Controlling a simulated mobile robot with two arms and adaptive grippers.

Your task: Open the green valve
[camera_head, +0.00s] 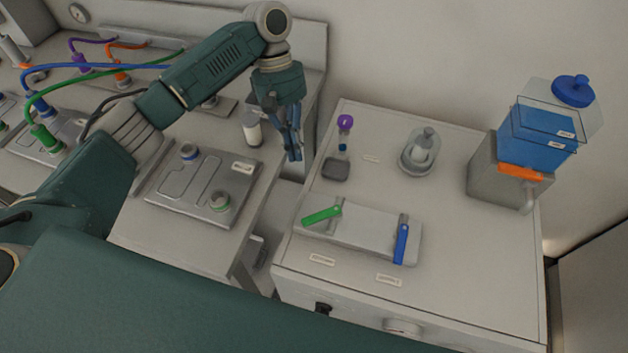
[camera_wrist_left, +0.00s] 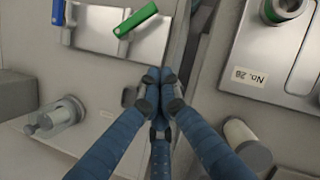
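The green valve handle (camera_head: 322,215) lies at the left end of a flat metal valve plate (camera_head: 365,232) on the right cabinet. The blue valve handle (camera_head: 402,244) at the plate's right end points toward the front, across the plate. The green handle also shows in the left wrist view (camera_wrist_left: 136,20), apart from my fingers. My left gripper (camera_head: 292,150) hangs over the gap between the two cabinets, behind and left of the green handle. In the wrist view its fingertips (camera_wrist_left: 161,80) are together with nothing visible between them. My right gripper is not seen.
A dark small container with a purple-topped piece (camera_head: 344,122) and a glass vessel (camera_head: 420,152) stand behind the plate. A blue tank (camera_head: 537,135) stands at the back right. A metal battery tray (camera_head: 190,190) lies on the left cabinet, with a white cylinder (camera_head: 252,127) behind it.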

